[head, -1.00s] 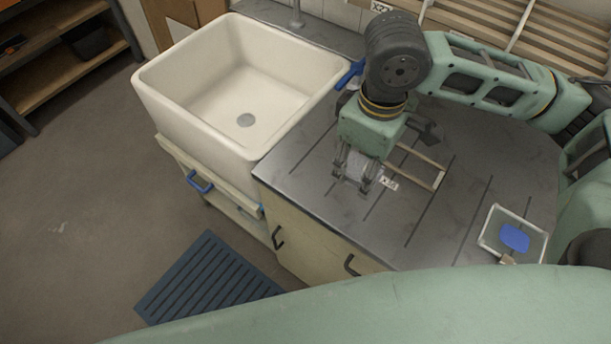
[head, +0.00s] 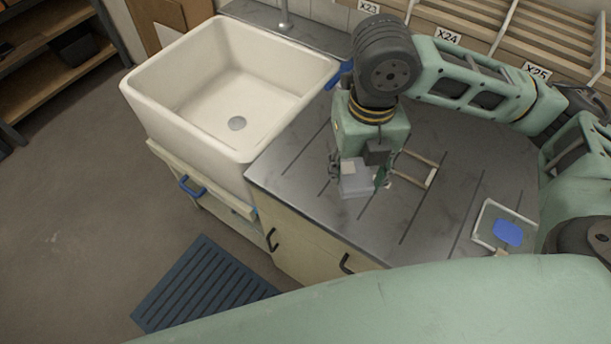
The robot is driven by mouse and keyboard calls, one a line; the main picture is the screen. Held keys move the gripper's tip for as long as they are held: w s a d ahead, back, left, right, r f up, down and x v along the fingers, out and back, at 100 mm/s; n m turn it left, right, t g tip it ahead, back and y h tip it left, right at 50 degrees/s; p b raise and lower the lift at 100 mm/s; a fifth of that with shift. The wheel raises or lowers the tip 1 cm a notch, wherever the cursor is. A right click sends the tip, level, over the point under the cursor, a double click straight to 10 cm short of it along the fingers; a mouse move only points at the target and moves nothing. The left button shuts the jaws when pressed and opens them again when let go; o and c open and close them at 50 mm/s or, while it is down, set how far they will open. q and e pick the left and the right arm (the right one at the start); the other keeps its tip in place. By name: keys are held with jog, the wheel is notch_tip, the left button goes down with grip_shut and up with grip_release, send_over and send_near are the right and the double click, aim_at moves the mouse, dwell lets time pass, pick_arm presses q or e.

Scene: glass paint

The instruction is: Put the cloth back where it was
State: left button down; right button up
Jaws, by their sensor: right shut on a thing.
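My right gripper (head: 360,180) is over the dark grey worktop (head: 320,215), to the right of the sink, pointing down. Its fingers are shut on a pale grey, flat-sided thing that looks like the folded cloth (head: 357,186), with a lighter patch on its upper left. Whether the cloth touches the worktop I cannot tell. A small wooden frame or rail (head: 428,178) lies just right of the gripper, partly hidden behind it. My left gripper is not in view.
A deep cream sink (head: 190,95) stands left of the worktop. A pale-rimmed tray (head: 478,236) with a blue patch (head: 508,232) lies at the right. Slatted racks with labels (head: 447,37) run along the back. The worktop's front middle is clear.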

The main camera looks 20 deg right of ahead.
jog(key=shift+w+a+f+n, duration=0.1)
jog(key=shift+w+a+n, duration=0.05)
jog(key=shift+n, duration=0.15)
jog(key=p, duration=0.2)
send_over(306, 178)
notch_tip(306, 178, down, 7)
jog(key=shift+a+r, duration=0.1)
notch_tip(306, 178, down, 3)
jog(key=shift+f+p, duration=0.1)
jog(key=shift+p, duration=0.5)
jog(key=shift+f, duration=0.45)
jog(key=o, duration=1)
jog(key=shift+f, duration=0.1)
notch_tip(306, 178, up, 12)
jog(key=shift+r+b, duration=0.15)
jog(key=shift+b, duration=1.05)
